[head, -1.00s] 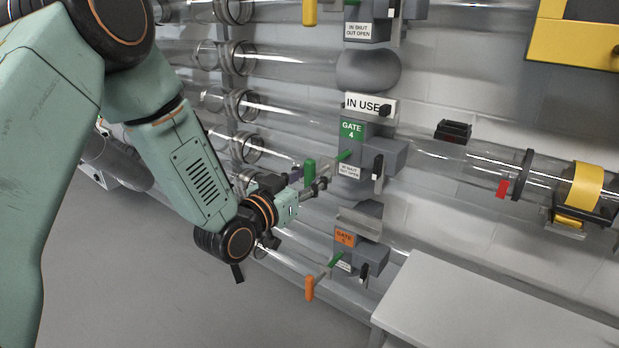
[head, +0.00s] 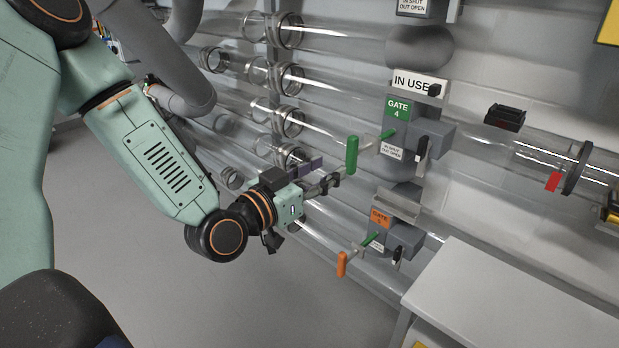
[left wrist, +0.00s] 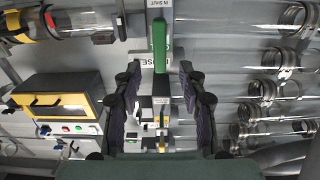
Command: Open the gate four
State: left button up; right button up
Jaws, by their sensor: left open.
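The gate four box (head: 408,127) carries a green "GATE 4" label and an "IN SHUT OUT OPEN" label. A rod, partly green, sticks out from it to the left and ends in an upright green handle (head: 352,155). My left gripper (head: 328,180) is open and empty, just left of and below the handle, apparently apart from it. In the left wrist view the green handle (left wrist: 159,46) lies between the line of my two fingers (left wrist: 161,75), ahead of their tips. My right gripper is not in view.
An "IN USE" sign (head: 416,83) is above gate four. Below is another gate with an orange handle (head: 342,263). Clear tubes (head: 340,115) run along the wall. A grey bench (head: 500,295) stands lower right. The floor at left is clear.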

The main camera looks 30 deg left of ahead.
pick_arm(q)
jog(key=shift+v, duration=1.7)
jog(key=s+d+f+n+g+y, duration=0.1)
jog(key=s+f+n+g, duration=0.3)
jog(key=f, duration=0.5)
jog(key=s+d+f+n+g, duration=0.1)
jog(key=s+f+n+g, duration=0.15)
jog(key=f+g, duration=0.45)
jog(key=s+f+m+g+y, duration=0.1)
jog(key=s+f+g, duration=0.2)
jog(key=s+f, duration=0.5)
jog(key=s+d+f+m+g+y, duration=0.1)
jog(key=s+f+m+g+y, duration=0.1)
jog(key=s+f, duration=0.6)
jog(key=s+g, duration=0.1)
jog(key=s, duration=0.6)
jog(key=shift+d+g+p, duration=0.25)
jog(key=shift+g+p, duration=0.05)
jog(key=shift+p, duration=0.1)
jog(key=shift+f+m, duration=0.15)
jog(key=shift+m, duration=0.1)
